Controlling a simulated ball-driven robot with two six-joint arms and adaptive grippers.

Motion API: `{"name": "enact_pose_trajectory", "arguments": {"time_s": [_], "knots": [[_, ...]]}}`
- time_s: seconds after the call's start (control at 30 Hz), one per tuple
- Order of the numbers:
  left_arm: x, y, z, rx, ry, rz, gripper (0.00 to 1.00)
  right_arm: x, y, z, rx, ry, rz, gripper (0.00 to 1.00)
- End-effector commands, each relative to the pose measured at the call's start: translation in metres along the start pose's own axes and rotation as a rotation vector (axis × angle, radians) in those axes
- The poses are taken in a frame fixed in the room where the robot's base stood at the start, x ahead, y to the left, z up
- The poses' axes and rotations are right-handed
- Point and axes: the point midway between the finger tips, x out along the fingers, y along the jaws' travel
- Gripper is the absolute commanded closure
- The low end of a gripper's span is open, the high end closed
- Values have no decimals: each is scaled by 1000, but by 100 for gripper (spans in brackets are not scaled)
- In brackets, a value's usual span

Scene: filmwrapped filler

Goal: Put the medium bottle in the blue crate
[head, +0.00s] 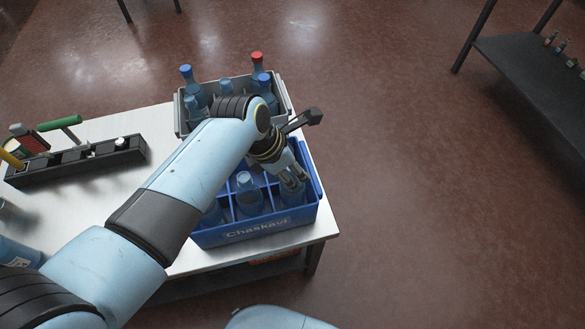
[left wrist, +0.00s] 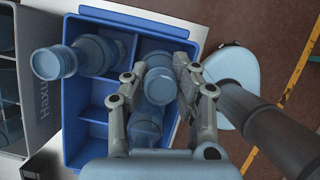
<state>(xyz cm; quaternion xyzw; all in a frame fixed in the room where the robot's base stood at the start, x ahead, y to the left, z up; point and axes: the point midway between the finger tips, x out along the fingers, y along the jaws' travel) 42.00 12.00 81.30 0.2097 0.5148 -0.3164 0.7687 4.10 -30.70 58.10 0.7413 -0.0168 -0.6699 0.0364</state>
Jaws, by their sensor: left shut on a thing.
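The blue crate (head: 300,219) with dividers stands at the right front corner of the table. My left gripper (head: 291,176) reaches down over its front right part, shut on a translucent blue bottle (head: 293,194). In the left wrist view the fingers (left wrist: 158,82) close on both sides of this bottle (left wrist: 160,92), which is at a compartment of the blue crate (left wrist: 70,125); whether its base rests on the floor is hidden. My right gripper is not in view.
A grey crate (head: 180,120) with several bottles stands right behind the blue one. A black organiser (head: 80,165) with tools lies on the left of the white table (head: 190,258). A dark shelf (head: 520,60) stands at the upper right. The floor to the right is clear.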

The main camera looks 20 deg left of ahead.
Motion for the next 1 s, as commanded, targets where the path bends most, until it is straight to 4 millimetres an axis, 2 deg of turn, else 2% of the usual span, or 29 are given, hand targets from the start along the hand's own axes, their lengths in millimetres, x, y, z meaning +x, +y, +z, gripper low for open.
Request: {"name": "enact_pose_trajectory", "arguments": {"time_s": [0.03, 0.2, 0.47, 0.57, 0.67, 1.0], "knots": [[1, 0, -1, 0, 1, 0, 73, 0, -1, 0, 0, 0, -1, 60], [1, 0, -1, 0, 1, 0, 51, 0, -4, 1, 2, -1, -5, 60], [0, 0, 0, 0, 0, 0, 51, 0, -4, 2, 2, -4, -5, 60], [-6, 1, 1, 0, -1, 2, 51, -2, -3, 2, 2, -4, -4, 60], [-22, 1, 1, 0, -1, 3, 51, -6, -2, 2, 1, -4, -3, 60], [-96, 1, 1, 2, -1, 3, 51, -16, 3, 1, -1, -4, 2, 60]]}}
